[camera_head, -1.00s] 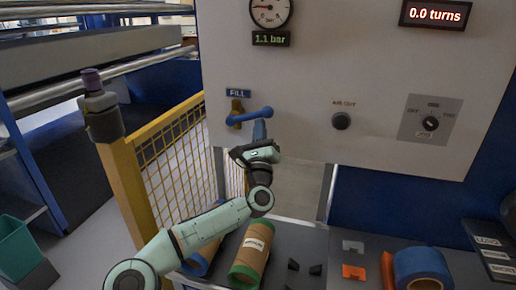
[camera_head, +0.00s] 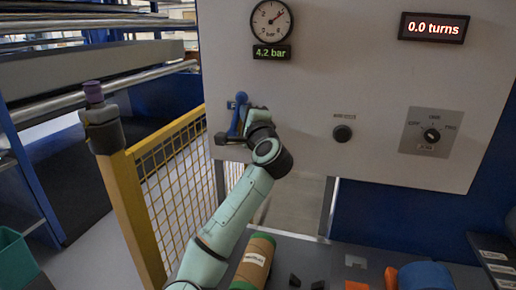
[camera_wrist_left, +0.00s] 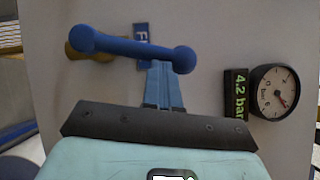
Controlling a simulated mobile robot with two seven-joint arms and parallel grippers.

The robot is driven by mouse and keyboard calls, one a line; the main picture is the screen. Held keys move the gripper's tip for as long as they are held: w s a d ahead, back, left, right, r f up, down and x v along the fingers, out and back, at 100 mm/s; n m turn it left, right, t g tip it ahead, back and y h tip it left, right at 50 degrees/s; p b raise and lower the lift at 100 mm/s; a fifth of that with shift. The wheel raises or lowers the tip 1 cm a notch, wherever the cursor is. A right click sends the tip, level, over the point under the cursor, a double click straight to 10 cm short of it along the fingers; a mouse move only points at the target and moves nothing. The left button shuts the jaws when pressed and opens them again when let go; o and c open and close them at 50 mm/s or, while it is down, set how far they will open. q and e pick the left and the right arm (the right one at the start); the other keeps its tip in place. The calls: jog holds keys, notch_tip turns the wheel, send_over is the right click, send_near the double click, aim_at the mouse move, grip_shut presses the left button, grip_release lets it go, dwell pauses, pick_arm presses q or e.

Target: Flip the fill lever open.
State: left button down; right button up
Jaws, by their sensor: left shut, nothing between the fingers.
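The blue fill lever (camera_head: 238,116) stands nearly upright on the panel in the head view, its upper end leaning slightly right. In the turned left wrist view the lever (camera_wrist_left: 130,48) lies across the picture, with the brass valve (camera_wrist_left: 78,52) partly hidden behind its left end. My left gripper (camera_wrist_left: 163,72) is shut and empty, its blue fingers close to the lever's right-hand end; I cannot tell if they touch. In the head view my left gripper (camera_head: 247,107) is right beside the lever. The FILL label (camera_wrist_left: 142,33) is partly covered. My right gripper is out of view.
The gauge (camera_head: 272,22) sits above the lever, with a display (camera_head: 272,52) reading 4.2 bar. A black knob (camera_head: 342,133) and a rotary switch (camera_head: 432,135) are to the right. A yellow mesh guard (camera_head: 172,165) stands at left. A film roller (camera_head: 254,262) lies below.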

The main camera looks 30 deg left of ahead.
aim_at(237, 107)
pick_arm(q)
jog(key=shift+s+a+r+n+g+p, duration=0.15)
jog(key=shift+a+r+n+g+p, duration=0.1)
jog(key=shift+a+r+n+p, duration=0.25)
jog(key=shift+s+a+r+n+g+p, duration=0.15)
jog(key=shift+a+n+g, duration=0.15)
jog(key=shift+a, duration=0.3)
jog(key=shift+a+r, duration=0.1)
jog(key=shift+r, duration=0.15)
